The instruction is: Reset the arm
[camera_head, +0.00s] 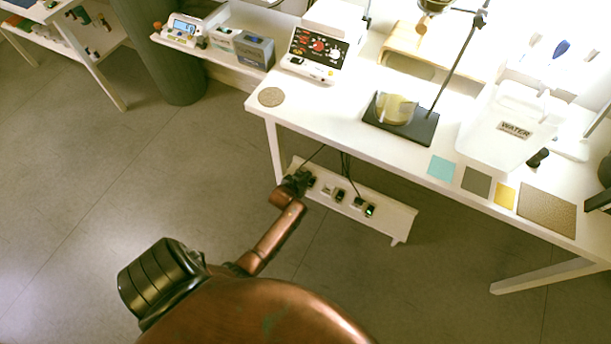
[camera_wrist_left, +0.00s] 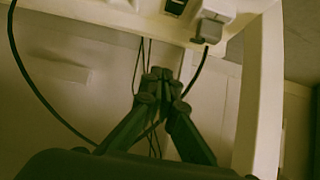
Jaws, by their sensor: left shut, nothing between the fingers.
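My left arm reaches forward from the bottom of the head view, copper and dark. Its left gripper (camera_head: 300,179) is low, at or below the height of the white table (camera_head: 365,130) and near the power strip under it. In the left wrist view the dark fingers of the gripper (camera_wrist_left: 160,76) meet at their tips with nothing held between them. Black cables hang behind the fingers there. My right gripper does not show in either view.
A cork disc (camera_head: 271,97) lies at the left corner. The floor at left is clear.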

